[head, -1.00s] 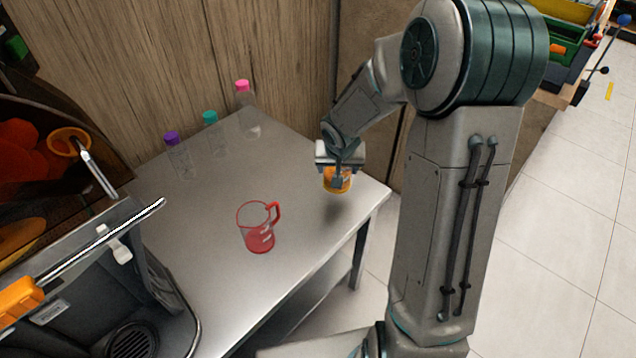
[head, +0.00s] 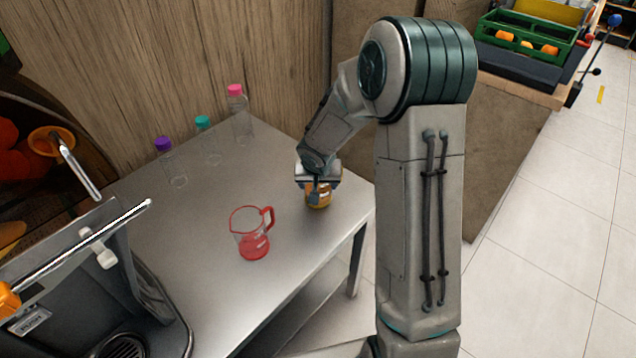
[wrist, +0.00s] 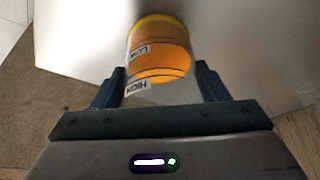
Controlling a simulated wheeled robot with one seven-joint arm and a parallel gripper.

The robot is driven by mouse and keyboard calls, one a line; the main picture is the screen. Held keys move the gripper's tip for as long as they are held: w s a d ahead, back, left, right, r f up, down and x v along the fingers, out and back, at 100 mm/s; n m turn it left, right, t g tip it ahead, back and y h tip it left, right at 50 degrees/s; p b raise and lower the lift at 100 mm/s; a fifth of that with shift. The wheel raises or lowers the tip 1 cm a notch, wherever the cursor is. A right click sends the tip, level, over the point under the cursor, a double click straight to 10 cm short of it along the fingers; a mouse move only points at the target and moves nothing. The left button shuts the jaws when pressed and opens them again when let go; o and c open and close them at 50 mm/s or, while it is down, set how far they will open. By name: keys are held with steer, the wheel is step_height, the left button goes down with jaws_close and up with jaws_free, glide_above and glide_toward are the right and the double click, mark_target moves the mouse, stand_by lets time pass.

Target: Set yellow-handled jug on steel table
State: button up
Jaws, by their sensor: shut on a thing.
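The yellow-handled jug (head: 319,196) shows as a small orange-yellow vessel under my gripper (head: 318,184), over the right end of the steel table (head: 205,215). In the wrist view the jug (wrist: 160,52) has an orange lower part, a yellow rim and labels. It sits between the two dark fingers of my gripper (wrist: 158,88), which is shut on it. The handle cannot be made out. I cannot tell whether the jug's base touches the tabletop.
A clear jug with a red handle (head: 252,236) stands on the table, left of my gripper. Bottles with purple (head: 163,144), teal (head: 203,122) and pink (head: 235,90) caps stand along the wall. The juicer (head: 110,265) is at left.

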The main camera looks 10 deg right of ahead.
steer(key=o, duration=1.1)
steer(key=shift+o, duration=0.2)
steer(key=d+p+v, duration=0.1)
steer(key=p+v, duration=0.3)
steer(key=v, duration=0.7)
steer(key=s+r+n, duration=0.1)
steer(key=s+r, duration=0.2)
steer(key=s, duration=0.4)
steer(key=s+r+n+g, duration=0.1)
steer(key=s+r, duration=0.3)
steer(key=s, duration=0.4)
steer(key=s+r+g+y, duration=0.1)
steer(key=s+r, duration=0.2)
steer(key=s, duration=0.5)
steer(key=shift+r+n, duration=0.25)
steer(key=shift+n, duration=0.15)
